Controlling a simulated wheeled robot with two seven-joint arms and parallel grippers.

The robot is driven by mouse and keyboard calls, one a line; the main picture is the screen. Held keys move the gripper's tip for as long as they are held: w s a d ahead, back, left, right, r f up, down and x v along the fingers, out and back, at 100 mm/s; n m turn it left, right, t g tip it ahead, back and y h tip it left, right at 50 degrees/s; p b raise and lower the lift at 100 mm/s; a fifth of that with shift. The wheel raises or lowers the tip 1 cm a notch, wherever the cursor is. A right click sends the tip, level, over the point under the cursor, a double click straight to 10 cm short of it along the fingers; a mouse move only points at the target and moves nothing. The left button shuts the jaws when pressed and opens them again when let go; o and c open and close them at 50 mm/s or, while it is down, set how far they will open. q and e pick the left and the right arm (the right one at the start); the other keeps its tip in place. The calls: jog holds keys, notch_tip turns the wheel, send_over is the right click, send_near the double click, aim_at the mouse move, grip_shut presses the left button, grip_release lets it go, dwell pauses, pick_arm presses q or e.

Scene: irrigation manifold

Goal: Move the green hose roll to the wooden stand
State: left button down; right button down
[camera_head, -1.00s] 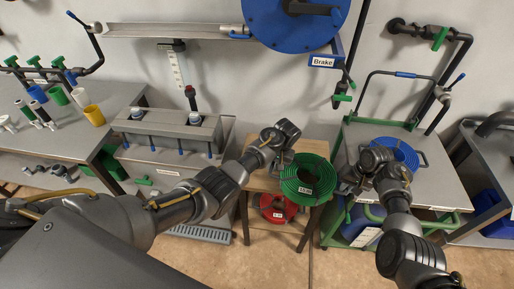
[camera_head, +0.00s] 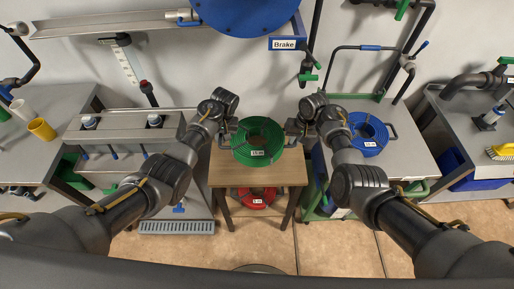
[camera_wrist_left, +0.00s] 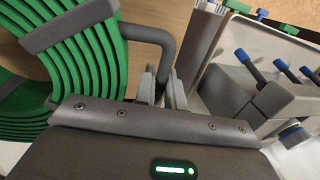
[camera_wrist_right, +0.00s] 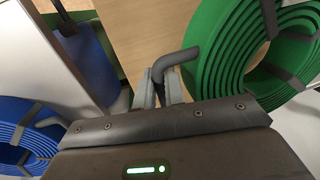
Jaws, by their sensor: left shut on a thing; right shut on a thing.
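The green hose roll (camera_head: 258,135), with a white label and a grey handle on each side, is level over the back half of the wooden stand (camera_head: 285,174). I cannot tell whether it touches the top. My left gripper (camera_head: 225,136) is shut on its left handle, seen also in the left wrist view (camera_wrist_left: 155,38). My right gripper (camera_head: 294,130) is shut on its right handle, seen also in the right wrist view (camera_wrist_right: 177,60). The roll hides part of the stand's back edge.
A red hose roll (camera_head: 256,198) lies on the stand's lower shelf. A blue hose roll (camera_head: 372,135) lies on the cart (camera_head: 408,160) close to the right. A grey trough unit (camera_head: 125,125) stands to the left. A blue reel (camera_head: 248,12) hangs above.

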aim_at(290, 154)
pick_arm(q)
jog(key=shift+r, duration=0.15)
pick_arm(e)
jog(key=shift+r, duration=0.15)
